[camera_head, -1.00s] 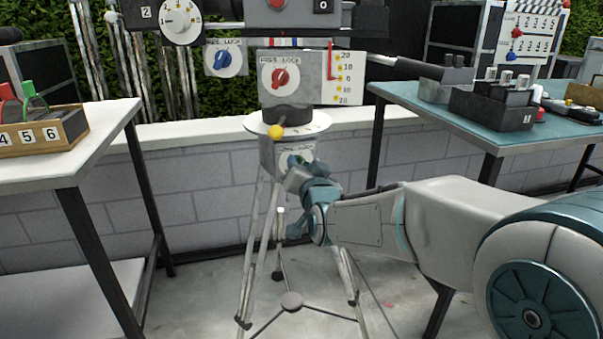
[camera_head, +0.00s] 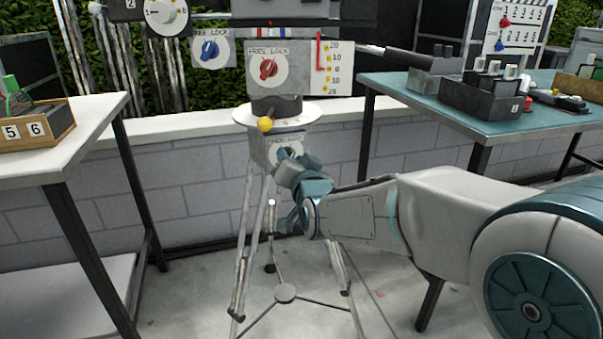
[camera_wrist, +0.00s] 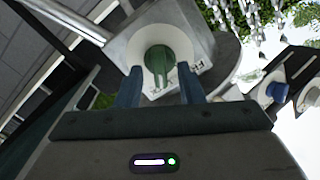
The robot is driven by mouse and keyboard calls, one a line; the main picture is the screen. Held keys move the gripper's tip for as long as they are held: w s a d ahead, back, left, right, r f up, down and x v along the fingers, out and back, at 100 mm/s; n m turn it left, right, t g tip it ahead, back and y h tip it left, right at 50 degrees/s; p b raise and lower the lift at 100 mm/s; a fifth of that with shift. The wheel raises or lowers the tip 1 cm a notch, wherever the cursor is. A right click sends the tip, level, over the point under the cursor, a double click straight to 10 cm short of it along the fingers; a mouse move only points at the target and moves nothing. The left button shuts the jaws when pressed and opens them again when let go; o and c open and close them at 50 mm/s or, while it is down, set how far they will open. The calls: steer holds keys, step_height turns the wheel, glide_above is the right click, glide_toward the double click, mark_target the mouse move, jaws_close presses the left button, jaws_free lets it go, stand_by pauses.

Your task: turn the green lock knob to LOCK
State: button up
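The green lock knob (camera_wrist: 159,62) sits on a pale round dial on the grey box under the tripod head. In the head view this lower dial plate (camera_head: 272,150) is partly hidden by my gripper (camera_head: 291,163), which is right in front of it. In the wrist view the two blue fingers of my gripper (camera_wrist: 160,83) are apart, one on each side of the knob, with gaps between them and it. Whether the fingertips reach past the knob's front is hard to tell. The dial lettering is too small and partly covered to read the knob's setting.
Above are a red knob (camera_head: 268,70) and a blue knob (camera_head: 209,49), each on its own dial. A yellow-ended handle (camera_head: 265,124) sticks out just above the box. Tripod legs (camera_head: 245,240) stand below. A white table (camera_head: 75,140) is left, a teal table (camera_head: 400,88) right.

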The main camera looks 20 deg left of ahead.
steer(key=p+v, duration=0.2)
steer(key=v, duration=1.1)
steer(key=shift+r, duration=0.1)
steer(key=s+d+r+g+h+p, duration=0.1)
steer(key=d+r+g+h+p, duration=0.2)
steer(key=d+r+p, duration=0.35)
steer(key=s+d+r+g+h+p, duration=0.1)
steer(key=d+r+g+h+p, duration=0.2)
steer(key=d+p, duration=0.7)
steer(key=s+d+r+g+h+p, duration=0.3)
steer(key=s+d+r+g+p, duration=0.3)
steer(key=p, duration=1.2)
steer(key=s+d+r, duration=0.4)
steer(key=s+r, duration=0.2)
steer(key=s, duration=0.1)
steer(key=shift+s+d+h, duration=0.3)
steer(key=shift+d, duration=0.05)
steer(key=shift+a+r, duration=0.1)
